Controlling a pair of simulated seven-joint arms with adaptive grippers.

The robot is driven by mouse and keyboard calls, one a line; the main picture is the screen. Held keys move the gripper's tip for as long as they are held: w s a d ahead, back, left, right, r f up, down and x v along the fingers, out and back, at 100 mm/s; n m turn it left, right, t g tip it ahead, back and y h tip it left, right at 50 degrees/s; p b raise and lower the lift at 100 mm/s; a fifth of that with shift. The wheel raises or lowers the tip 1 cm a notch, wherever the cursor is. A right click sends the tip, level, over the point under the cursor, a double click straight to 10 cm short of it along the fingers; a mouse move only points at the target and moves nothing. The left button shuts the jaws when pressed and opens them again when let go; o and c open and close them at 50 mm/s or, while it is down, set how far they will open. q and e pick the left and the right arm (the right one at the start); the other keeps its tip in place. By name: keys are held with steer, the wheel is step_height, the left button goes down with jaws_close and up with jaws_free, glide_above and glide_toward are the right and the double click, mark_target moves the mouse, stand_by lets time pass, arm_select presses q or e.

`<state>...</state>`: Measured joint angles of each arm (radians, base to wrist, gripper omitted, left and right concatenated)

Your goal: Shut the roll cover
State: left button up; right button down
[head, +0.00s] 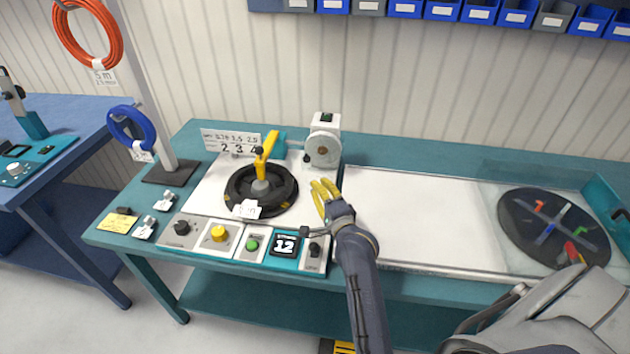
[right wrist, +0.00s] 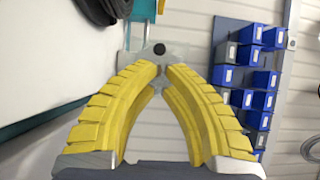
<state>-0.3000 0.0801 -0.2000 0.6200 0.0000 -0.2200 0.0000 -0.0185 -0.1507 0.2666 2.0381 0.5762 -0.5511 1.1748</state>
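A white measuring unit with a round grey wheel face (head: 322,150) stands at the back of the bench. I cannot tell for sure which part is the roll cover or how far it is open. A small black knob (right wrist: 159,48) on a pale plate shows just past my fingertips in the right wrist view. My right gripper (head: 319,182) is in front of the unit, its yellow fingers pointing towards it. In the right wrist view its fingers (right wrist: 162,68) arch together at the tips, with nothing seen held between them. My left gripper is not in view.
Left of the unit is a black reel (head: 283,198) with a yellow crank (head: 266,155). Control panels (head: 219,236) line the front edge. A black disc (head: 525,225) lies at the right under a clear panel. The white bench surface (head: 415,215) between is clear. Blue bins hang behind.

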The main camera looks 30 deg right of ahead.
steer(key=s+d+m+y, duration=0.1)
steer(key=m+y, duration=0.2)
steer(key=m, duration=0.7)
steer(key=s+d+m+g+y, duration=0.1)
steer(key=m+y, duration=0.1)
steer(key=m, duration=0.9)
steer(key=s+d+m+y, duration=0.1)
steer(key=m+y, duration=0.2)
steer(key=m, duration=0.7)
steer(key=w+d+x, duration=0.1)
steer(key=d+x, duration=0.1)
steer(key=x, duration=1)
steer(key=shift+w+d, duration=0.2)
steer(key=shift+w, duration=0.25)
steer(key=shift+f, duration=0.1)
